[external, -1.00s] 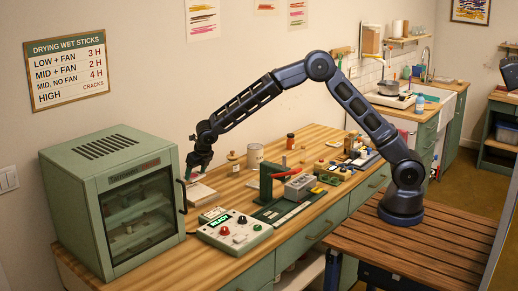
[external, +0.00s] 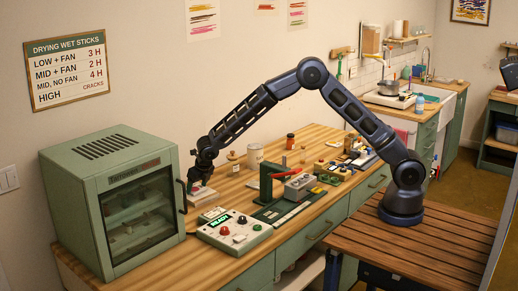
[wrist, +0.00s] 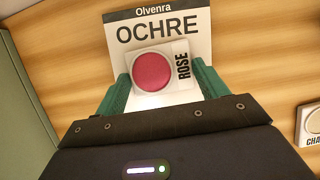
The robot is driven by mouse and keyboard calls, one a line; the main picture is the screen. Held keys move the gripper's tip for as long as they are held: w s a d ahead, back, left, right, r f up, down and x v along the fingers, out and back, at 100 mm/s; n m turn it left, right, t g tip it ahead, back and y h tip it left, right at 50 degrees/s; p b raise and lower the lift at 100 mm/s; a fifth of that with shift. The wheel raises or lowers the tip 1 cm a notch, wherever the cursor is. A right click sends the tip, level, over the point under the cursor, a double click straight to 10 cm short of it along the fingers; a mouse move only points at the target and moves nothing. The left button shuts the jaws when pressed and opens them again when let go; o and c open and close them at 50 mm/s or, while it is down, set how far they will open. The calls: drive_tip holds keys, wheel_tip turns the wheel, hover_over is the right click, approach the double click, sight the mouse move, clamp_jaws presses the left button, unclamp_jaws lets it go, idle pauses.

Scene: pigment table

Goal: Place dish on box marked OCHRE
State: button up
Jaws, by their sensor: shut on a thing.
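The dish (wrist: 182,52) is a small white square with a round rose-red pan and the label ROSE. My gripper (wrist: 160,74) has its green fingers on either side of the dish and is shut on it. The box marked OCHRE (wrist: 195,14) is white with a large printed name, and it lies directly below and beyond the dish in the wrist view. The dish covers part of the box. I cannot tell whether the dish touches it. In the external view my gripper (external: 196,178) is low over the pale box (external: 203,194), beside the green oven.
The green drying oven (external: 115,200) stands close on the left. A control box (external: 234,230) with a red knob is in front. A green press (external: 267,185) and a can (external: 255,156) stand to the right. Another labelled dish (wrist: 311,124) lies at the wrist view's right edge.

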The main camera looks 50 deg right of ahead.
drive_tip(key=o, duration=1)
drive_tip(key=v, duration=1.2)
drive_tip(key=s+d+r+m, duration=0.6)
drive_tip(key=d+r, duration=0.1)
drive_tip(key=d, duration=0.3)
drive_tip(key=s+d+r+m+h, duration=0.1)
drive_tip(key=s+d+r+m, duration=0.55)
drive_tip(key=d, duration=0.35)
drive_tip(key=s+d+r+m, duration=0.5)
drive_tip(key=d+r, duration=0.2)
drive_tip(key=d, duration=0.3)
drive_tip(key=s+d+m, duration=0.4)
drive_tip(key=s+m, duration=0.2)
drive_tip(key=s, duration=0.3)
drive_tip(key=s+d+m, duration=0.5)
drive_tip(key=s+m, duration=0.1)
drive_tip(key=s, duration=0.4)
drive_tip(key=s+d+f+m+y, duration=0.1)
drive_tip(key=s+d+m, duration=0.4)
drive_tip(key=s, duration=0.4)
drive_tip(key=shift+s+m, duration=0.15)
drive_tip(key=shift+m, duration=0.6)
